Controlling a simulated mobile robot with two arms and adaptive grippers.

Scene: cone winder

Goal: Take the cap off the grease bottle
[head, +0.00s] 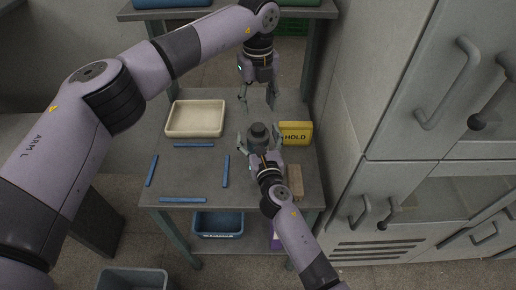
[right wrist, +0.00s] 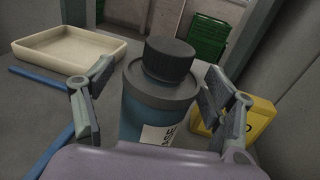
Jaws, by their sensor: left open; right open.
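The grease bottle (right wrist: 150,118) stands upright on the grey table, blue with a white label and a dark grey shoulder. Its black ribbed cap (right wrist: 168,58) sits on top; the cap also shows in the head view (head: 258,129). My right gripper (head: 259,140) is open, with one finger on each side of the bottle below the cap; in the right wrist view both fingers look apart from it. My left gripper (head: 258,102) is open and empty above and behind the cap, fingers pointing down. The bottle's lower part is hidden by my right gripper.
A cream tray (head: 196,134) lies left of the bottle, and a yellow HOLD block (head: 296,133) close on its right. Blue strips (head: 226,171) mark the table's left part. A wooden block (head: 295,182) lies near the right edge. Grey cabinets (head: 400,130) stand right.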

